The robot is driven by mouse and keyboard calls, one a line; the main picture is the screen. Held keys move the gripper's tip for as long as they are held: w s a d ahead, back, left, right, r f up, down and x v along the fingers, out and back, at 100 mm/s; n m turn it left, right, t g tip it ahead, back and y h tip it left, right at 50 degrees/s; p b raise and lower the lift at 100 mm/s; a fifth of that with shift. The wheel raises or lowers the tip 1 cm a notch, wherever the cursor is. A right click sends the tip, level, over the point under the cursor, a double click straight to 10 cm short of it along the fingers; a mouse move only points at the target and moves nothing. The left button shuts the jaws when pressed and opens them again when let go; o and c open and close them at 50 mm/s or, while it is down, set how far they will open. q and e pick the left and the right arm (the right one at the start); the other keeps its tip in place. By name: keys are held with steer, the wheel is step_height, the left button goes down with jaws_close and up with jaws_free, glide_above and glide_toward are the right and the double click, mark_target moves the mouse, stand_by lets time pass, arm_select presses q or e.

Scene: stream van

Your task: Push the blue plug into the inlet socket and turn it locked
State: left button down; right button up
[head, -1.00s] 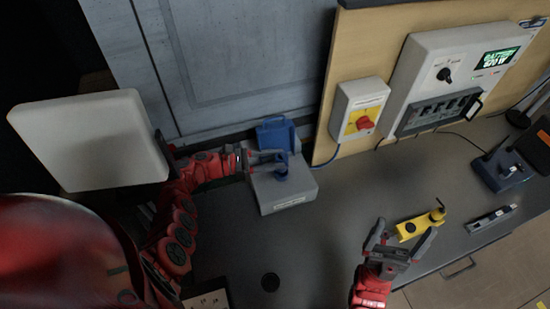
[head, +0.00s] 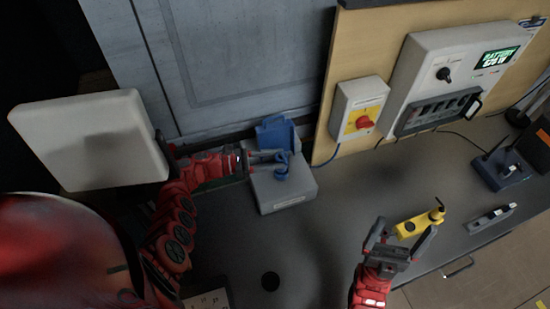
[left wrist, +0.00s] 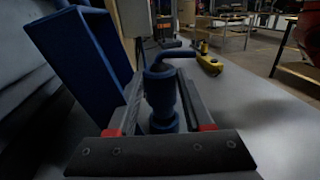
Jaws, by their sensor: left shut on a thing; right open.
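The blue plug (head: 282,168) stands upright at the top of the grey inlet box (head: 285,196). My left gripper (head: 268,158) reaches in from the left and is shut on the plug; in the left wrist view the plug (left wrist: 160,95) shows between its two fingers, with a bent cable end on top. The socket under the plug is hidden, so I cannot tell how deep the plug sits. The blue lid (head: 275,133) stands open behind; it is also at the left of the left wrist view (left wrist: 78,55). My right gripper (head: 400,237) is open, close to a yellow tool.
The yellow tool (head: 419,223) lies on the grey counter near my right gripper. A box with a red rotary switch (head: 361,107) and a battery panel (head: 455,75) are on the back board. A grey bar (head: 490,217) lies at right. The counter's middle is clear.

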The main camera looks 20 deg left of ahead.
arm_select(q)
steer(key=shift+f+b, duration=1.15)
steer(key=shift+f, duration=0.4)
steer(key=shift+r+n+t+p, duration=0.1)
steer(key=shift+n+t+p, duration=0.25)
steer(key=shift+p, duration=0.6)
steer(key=shift+s+d+n+t+y+p, duration=0.15)
steer(key=shift+n+t+y+p, duration=0.6)
steer(key=shift+t+p, duration=0.45)
steer(key=shift+n+t+y+p, duration=0.55)
steer(key=shift+t+p, duration=0.1)
steer(key=shift+p, duration=0.45)
